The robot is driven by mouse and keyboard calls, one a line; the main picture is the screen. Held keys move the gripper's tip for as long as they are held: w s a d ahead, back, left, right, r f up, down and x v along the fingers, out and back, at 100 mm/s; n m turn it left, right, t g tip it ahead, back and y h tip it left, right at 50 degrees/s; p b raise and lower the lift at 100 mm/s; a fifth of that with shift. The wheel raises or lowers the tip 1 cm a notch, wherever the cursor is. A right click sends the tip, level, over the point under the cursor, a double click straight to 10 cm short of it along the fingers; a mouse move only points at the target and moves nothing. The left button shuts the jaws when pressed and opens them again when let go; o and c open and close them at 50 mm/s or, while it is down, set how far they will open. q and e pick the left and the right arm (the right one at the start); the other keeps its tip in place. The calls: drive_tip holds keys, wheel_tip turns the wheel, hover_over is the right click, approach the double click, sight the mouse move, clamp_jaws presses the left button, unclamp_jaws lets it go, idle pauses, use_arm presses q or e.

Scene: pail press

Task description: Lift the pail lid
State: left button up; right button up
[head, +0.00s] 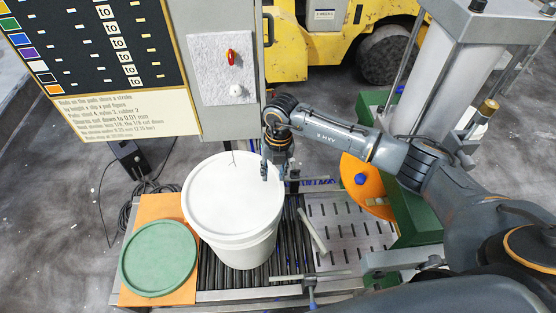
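A white pail (238,250) stands upright on a roller conveyor in the middle of the head view. Its white round lid (225,200) lies flat on top, with a small dark mark near its far edge. My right gripper (274,176) points down at the lid's far right edge. Its fingers stand apart, with one over the lid and the other near or just outside the rim. I see nothing held between them, and whether they touch the lid is unclear. My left gripper is not in view.
A green disc (158,258) lies on an orange board (160,208) left of the pail. A slotted metal plate (350,232) and a green press frame (416,210) with an orange disc (366,188) stand right. A grey cabinet (222,70) and sign (95,60) rise behind.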

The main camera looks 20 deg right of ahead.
sight(281, 187)
drive_tip(key=shift+w+d+r+h, duration=0.1)
drive_tip(key=shift+d+h, duration=0.15)
drive_tip(key=shift+d, duration=0.4)
drive_tip(key=shift+w+d+r+h, duration=0.1)
drive_tip(key=shift+d+h, duration=0.15)
drive_tip(key=shift+d, duration=0.35)
drive_tip(key=shift+f+b, duration=0.35)
drive_tip(key=shift+f, duration=0.05)
wheel_tip(281, 187, down, 7)
drive_tip(key=b, duration=0.5)
drive_tip(key=shift+f, duration=0.1)
drive_tip(key=shift+c, duration=0.4)
clamp_jaws()
